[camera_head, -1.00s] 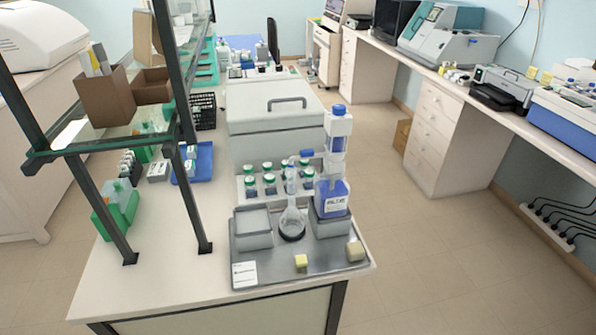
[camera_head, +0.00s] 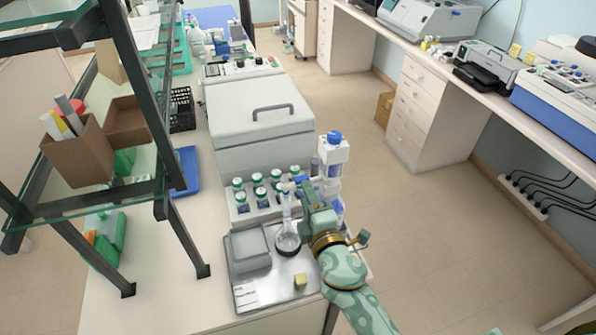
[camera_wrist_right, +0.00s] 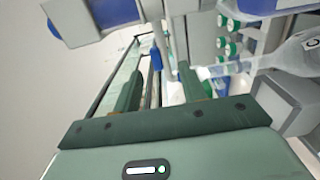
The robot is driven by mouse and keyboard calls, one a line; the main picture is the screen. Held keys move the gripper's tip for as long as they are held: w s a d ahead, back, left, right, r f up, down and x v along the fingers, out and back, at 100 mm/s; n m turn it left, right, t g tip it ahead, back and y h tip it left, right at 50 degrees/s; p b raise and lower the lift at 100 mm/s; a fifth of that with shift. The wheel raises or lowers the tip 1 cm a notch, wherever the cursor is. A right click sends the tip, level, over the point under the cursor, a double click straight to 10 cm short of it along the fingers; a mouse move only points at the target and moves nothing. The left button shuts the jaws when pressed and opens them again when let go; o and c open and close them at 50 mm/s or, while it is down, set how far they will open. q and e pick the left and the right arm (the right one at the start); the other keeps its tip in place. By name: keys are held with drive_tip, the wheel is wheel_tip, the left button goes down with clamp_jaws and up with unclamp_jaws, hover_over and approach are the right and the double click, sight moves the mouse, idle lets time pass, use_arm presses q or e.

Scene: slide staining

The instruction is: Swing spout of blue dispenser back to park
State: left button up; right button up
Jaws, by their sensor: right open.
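The blue dispenser, a clear column with a blue cap (camera_head: 334,138), stands at the tray's right; my right gripper and wrist hide much of its lower part. My right gripper (camera_head: 304,188) reaches in from the lower right, beside the dispenser and just above the round flask (camera_head: 288,243). In the right wrist view, the gripper (camera_wrist_right: 158,72) is open, with a small blue tip (camera_wrist_right: 155,58), seemingly the spout's, between the fingers. Whether they touch it cannot be told. The flask's neck (camera_wrist_right: 240,68) lies right of the fingers there. My left gripper is not in view.
Several green-capped bottles (camera_head: 258,194) stand in a rack behind the flask. A shelf frame (camera_head: 185,235) stands at left. Open floor lies right of the bench.

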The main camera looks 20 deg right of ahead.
sight(299, 178)
drive_tip(key=w, duration=0.7)
drive_tip(key=shift+w+a, duration=0.1)
drive_tip(key=shift+a, duration=0.05)
clamp_jaws()
